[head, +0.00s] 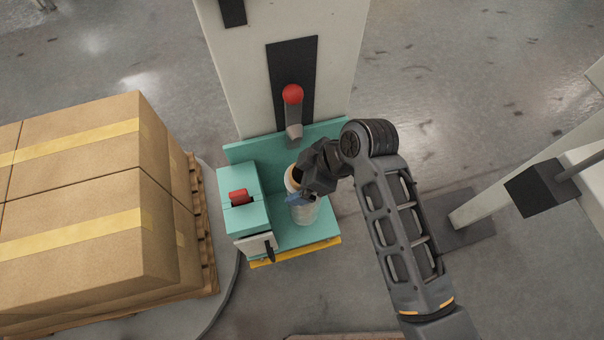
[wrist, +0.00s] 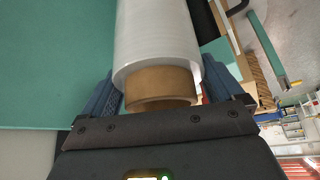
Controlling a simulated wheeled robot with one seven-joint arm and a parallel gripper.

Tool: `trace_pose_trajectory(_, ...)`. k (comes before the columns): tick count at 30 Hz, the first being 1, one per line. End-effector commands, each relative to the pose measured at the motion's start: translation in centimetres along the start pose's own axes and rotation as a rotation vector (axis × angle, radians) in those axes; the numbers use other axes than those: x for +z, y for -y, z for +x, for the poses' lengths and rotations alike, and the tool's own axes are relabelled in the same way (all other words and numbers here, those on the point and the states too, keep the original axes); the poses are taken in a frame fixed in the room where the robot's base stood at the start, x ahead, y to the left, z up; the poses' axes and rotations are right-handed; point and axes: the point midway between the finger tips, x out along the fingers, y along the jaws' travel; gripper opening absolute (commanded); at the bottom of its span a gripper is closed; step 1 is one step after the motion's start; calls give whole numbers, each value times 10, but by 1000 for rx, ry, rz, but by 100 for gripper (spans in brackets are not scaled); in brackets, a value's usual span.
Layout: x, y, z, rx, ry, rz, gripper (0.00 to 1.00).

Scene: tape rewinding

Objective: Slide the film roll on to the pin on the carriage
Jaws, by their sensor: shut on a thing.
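The film roll (head: 304,211) is white with a brown cardboard core and stands roughly upright over the teal carriage (head: 290,236) in the head view. My gripper (head: 300,196) is at the roll's upper end, with its blue fingers on it. In the wrist view the fingers of my gripper (wrist: 165,95) sit on both sides of the brown core of the film roll (wrist: 158,40), shut on it. The pin is not visible; the roll and my gripper cover that part of the carriage. I cannot tell whether the roll rests on the carriage.
A teal box with a red part (head: 240,196) stands left of the roll. A white column (head: 340,60) with a red knob (head: 293,94) rises behind. Stacked cardboard boxes (head: 90,210) on a pallet fill the left.

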Motion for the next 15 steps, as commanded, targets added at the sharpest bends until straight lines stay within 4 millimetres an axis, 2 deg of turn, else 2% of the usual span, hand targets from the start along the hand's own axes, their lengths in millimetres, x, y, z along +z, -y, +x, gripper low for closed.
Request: trace_pose_trajectory(15, 8, 0, 15, 1, -2, 0, 9)
